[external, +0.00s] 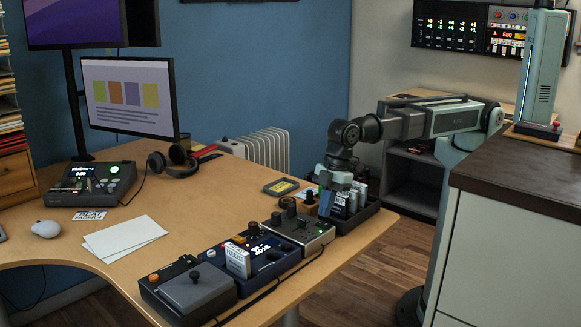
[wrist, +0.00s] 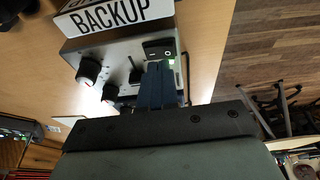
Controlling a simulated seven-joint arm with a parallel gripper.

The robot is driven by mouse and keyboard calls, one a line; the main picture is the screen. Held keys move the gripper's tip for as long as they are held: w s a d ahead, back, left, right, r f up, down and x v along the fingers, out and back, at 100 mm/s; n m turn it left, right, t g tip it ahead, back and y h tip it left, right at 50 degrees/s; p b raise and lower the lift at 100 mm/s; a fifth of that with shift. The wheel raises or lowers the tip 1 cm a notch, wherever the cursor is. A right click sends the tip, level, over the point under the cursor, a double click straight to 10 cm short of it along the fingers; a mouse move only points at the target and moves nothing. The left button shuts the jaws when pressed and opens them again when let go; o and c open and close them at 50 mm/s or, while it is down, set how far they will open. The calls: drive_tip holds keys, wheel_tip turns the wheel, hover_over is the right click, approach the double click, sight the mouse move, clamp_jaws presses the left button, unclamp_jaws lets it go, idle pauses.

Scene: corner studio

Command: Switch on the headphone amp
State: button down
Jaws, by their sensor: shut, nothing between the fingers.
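A grey metal box with dark knobs (external: 312,231), which looks like the headphone amp, sits near the desk's front edge in the external view. In the wrist view its grey panel (wrist: 122,62) shows a large knob, smaller controls and a small black switch plate (wrist: 158,48). My gripper (external: 326,211) is over the box's right end, pointing down. In the wrist view my gripper's blue fingers (wrist: 158,68) are shut and empty, their tips just by the switch plate. They hide part of the panel behind them. I cannot tell whether they touch it, or the switch's position.
A white BACKUP card (wrist: 118,15) stands just beyond the panel. A blue unit (external: 275,262) and a black pedal unit (external: 187,290) are to the left. A black tray (external: 366,216) is close behind my gripper. White paper (external: 123,238) lies on the desk.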

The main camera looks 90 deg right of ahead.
drive_tip(key=d+r, duration=0.3)
drive_tip(key=r, duration=0.9)
drive_tip(key=shift+s+d, duration=0.25)
drive_tip(key=shift+f, duration=0.1)
